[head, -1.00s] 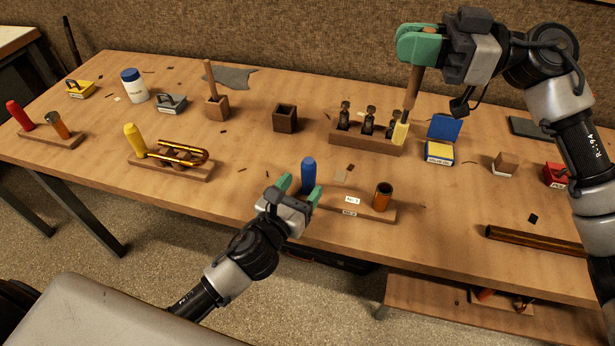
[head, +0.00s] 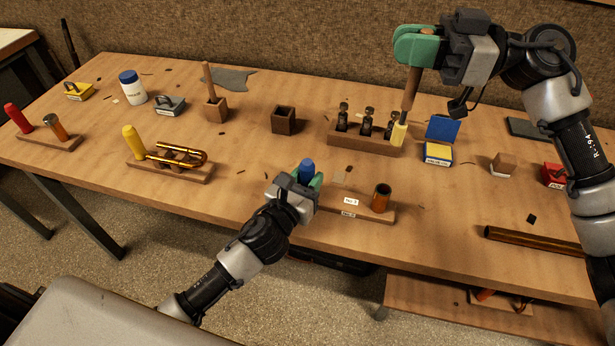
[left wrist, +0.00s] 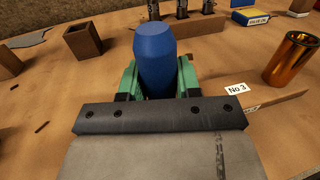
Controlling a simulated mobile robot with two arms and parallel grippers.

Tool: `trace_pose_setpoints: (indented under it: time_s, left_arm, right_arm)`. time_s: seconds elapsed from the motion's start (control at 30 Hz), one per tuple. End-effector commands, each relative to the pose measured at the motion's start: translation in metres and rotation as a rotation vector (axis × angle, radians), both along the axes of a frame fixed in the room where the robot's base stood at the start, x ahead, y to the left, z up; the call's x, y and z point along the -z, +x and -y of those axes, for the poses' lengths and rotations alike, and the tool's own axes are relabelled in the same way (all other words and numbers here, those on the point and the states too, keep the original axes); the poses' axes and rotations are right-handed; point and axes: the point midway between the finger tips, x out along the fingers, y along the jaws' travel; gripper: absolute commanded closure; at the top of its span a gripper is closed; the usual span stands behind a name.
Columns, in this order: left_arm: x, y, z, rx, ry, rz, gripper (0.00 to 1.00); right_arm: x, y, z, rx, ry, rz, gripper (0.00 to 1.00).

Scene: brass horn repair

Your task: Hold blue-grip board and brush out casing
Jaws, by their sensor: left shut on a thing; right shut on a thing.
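The blue grip (head: 307,167) stands upright at the left end of its wooden board (head: 366,208) near the table's front edge. My left gripper (head: 306,178) is shut on the blue grip, which also fills the middle of the left wrist view (left wrist: 157,60) between green jaws. The copper-coloured casing (head: 381,198) stands upright at the board's right end and shows in the left wrist view (left wrist: 292,58). My right gripper (head: 417,50) is shut on the wooden handle of a brush (head: 411,95) with pale yellow bristles, held upright by the valve block, left of the blue-lidded box.
A dark wooden block (head: 365,137) with several valves stands behind the board. The open blue-lidded box (head: 438,152) is right of the brush. A small empty wooden box (head: 284,120) stands to the left. A long brass tube (head: 530,242) lies at the front right.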

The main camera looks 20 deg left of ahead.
Motion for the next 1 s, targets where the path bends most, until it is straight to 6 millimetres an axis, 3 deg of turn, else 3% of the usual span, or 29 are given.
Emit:
trace_pose_setpoints:
  time_s: [0.17,0.43,1.0]
  left_arm:
    - [0.0,0.0,0.0,0.0,0.0,0.0,0.99]
    - [0.0,0.0,0.0,0.0,0.0,0.0,0.99]
    - [0.0,0.0,0.0,0.0,0.0,0.0,0.99]
  right_arm:
    - [0.009,0.001,0.0,0.0,-0.002,-0.004,1.0]
    - [0.063,0.001,0.002,0.001,-0.008,-0.004,1.0]
    - [0.108,0.0,0.001,-0.001,-0.007,-0.002,1.0]
